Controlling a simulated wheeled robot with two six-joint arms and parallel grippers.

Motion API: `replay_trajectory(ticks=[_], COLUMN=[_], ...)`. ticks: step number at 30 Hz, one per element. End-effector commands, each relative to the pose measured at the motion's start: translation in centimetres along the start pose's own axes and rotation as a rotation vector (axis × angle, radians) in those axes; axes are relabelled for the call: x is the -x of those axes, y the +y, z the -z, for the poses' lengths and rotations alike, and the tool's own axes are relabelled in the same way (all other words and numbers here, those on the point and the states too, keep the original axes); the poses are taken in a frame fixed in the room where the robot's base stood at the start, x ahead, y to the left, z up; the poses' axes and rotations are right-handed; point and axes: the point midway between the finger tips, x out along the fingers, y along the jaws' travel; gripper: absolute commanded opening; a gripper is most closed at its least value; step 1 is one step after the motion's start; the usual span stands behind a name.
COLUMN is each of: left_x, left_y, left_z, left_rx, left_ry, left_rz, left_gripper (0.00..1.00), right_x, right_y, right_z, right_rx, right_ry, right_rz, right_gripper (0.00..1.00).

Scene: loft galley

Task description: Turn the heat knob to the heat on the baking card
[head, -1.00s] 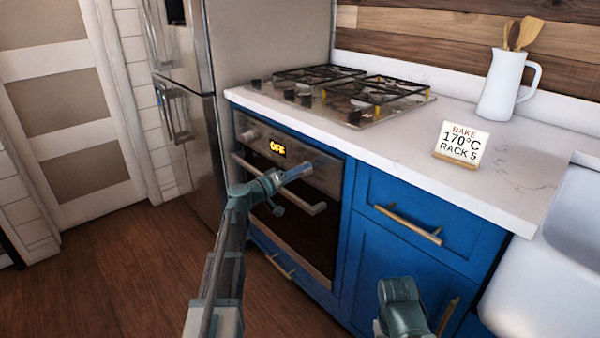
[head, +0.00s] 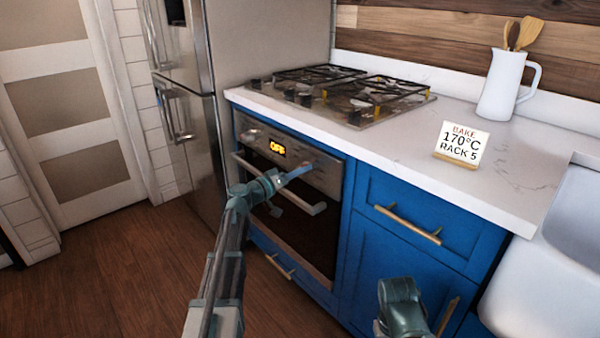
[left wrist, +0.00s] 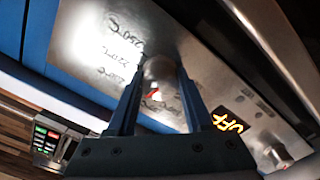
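The baking card (head: 461,144) stands on the counter and reads BAKE 170°C RACK 5. The oven (head: 285,215) has a steel panel with a lit display (head: 278,148) reading OFF. My left gripper (head: 302,170) is at the right part of this panel and hides the knob there in the head view. In the left wrist view, the heat knob (left wrist: 158,72) sits between my left fingertips (left wrist: 160,78), which look open around it; a small red mark shows at it. Washed-out °C numbers lie beside it. My right gripper (head: 402,310) is low at the front, its fingers hidden.
Another knob (left wrist: 275,155) is beyond the display. A gas hob (head: 345,95) and a white jug (head: 508,85) with wooden utensils are on the counter. Blue drawers with brass handles (head: 408,224) are right of the oven, and a sink (head: 560,260) beyond.

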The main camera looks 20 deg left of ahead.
Motion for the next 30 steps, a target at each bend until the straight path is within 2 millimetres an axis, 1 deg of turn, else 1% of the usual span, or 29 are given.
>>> replay_trajectory(ticks=[1,4,5,13,16,20,24,30], left_x=[0.1,0.1,0.1,0.1,0.7,2.8,6.0,10.1], left_y=[0.1,0.1,0.0,0.0,0.0,0.1,0.1,0.1], left_z=[-0.2,-0.1,-0.1,0.0,0.0,-0.1,-0.1,-0.1], left_rx=[-0.001,0.0,0.0,0.001,0.001,0.001,0.001,0.001], left_ry=[-0.003,-0.002,-0.001,0.0,0.001,0.003,0.003,0.002], left_rz=[0.0,0.0,0.0,0.0,0.001,0.002,0.003,0.002], left_gripper=[0.59,0.77,0.8,0.8,0.8,0.8,0.8,0.8], right_x=[0.0,0.0,0.0,0.0,0.0,0.0,0.0,0.0], right_y=[0.0,0.0,0.0,0.0,0.0,0.0,0.0,0.0], right_z=[0.0,0.0,0.0,0.0,0.0,0.0,0.0,0.0], right_rx=[0.0,0.0,0.0,0.0,0.0,0.0,0.0,0.0], right_ry=[0.0,0.0,0.0,0.0,0.0,0.0,0.0,0.0], right_rz=[0.0,0.0,0.0,0.0,0.0,0.0,0.0,0.0], right_gripper=[0.5,0.5,0.5,0.5,0.5,0.5,0.5,0.5])
